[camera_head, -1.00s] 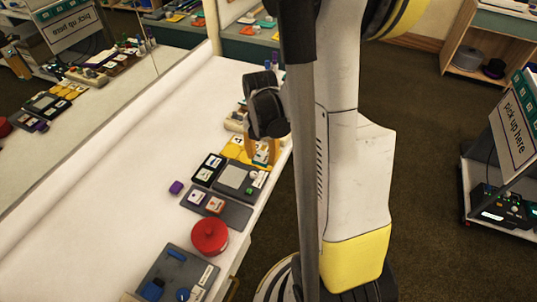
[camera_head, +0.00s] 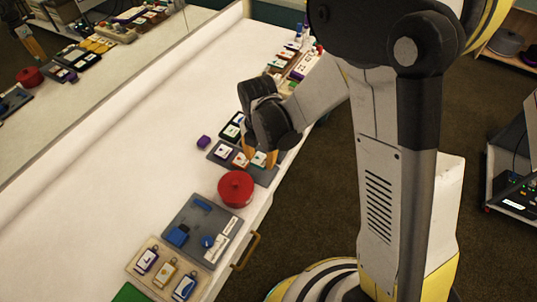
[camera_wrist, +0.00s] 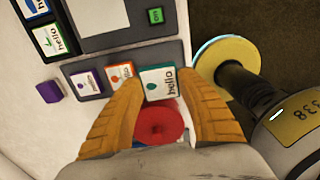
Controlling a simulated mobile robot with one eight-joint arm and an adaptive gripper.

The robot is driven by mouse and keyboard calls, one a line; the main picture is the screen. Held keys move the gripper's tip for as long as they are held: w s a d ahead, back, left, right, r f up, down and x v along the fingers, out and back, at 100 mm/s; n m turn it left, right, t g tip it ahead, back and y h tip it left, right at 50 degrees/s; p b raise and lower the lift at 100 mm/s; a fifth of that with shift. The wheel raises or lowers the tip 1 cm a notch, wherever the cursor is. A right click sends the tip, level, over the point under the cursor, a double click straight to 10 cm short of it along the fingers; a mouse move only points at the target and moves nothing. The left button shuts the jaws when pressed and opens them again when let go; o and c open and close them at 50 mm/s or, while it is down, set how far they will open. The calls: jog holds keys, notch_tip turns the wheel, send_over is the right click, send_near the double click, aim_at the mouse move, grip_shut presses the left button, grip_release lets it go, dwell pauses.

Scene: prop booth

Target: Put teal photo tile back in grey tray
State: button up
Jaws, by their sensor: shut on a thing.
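The teal photo tile (camera_wrist: 158,83), white-faced with a teal edge and "hello" lettering, is between the fingers of my gripper (camera_wrist: 160,88) in the wrist view. My gripper is shut on it, at the right end of the grey tray (camera_wrist: 150,51). Whether the tile touches the tray floor I cannot tell. A purple-marked tile (camera_wrist: 86,83) and an orange-marked tile (camera_wrist: 120,76) sit in the tray to its left. In the head view my gripper (camera_head: 261,159) is over the right end of the grey tray (camera_head: 264,177) and partly hides the tile.
A red round pot (camera_head: 236,188) stands just in front of the tray. A purple block (camera_head: 203,142) lies to its left. A larger grey tray with blue things (camera_head: 222,215) and a beige tile tray (camera_head: 138,262) are nearer. The white counter's left side is clear.

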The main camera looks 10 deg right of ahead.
aim_at(261, 172)
jog(key=shift+f+b, duration=1.85)
jog(key=shift+f, duration=0.8)
jog(key=o, duration=1.1)
jog(key=shift+o, duration=0.2)
notch_tip(261, 172, up, 12)
jog(key=shift+r, duration=0.1)
jog(key=shift+d, duration=0.1)
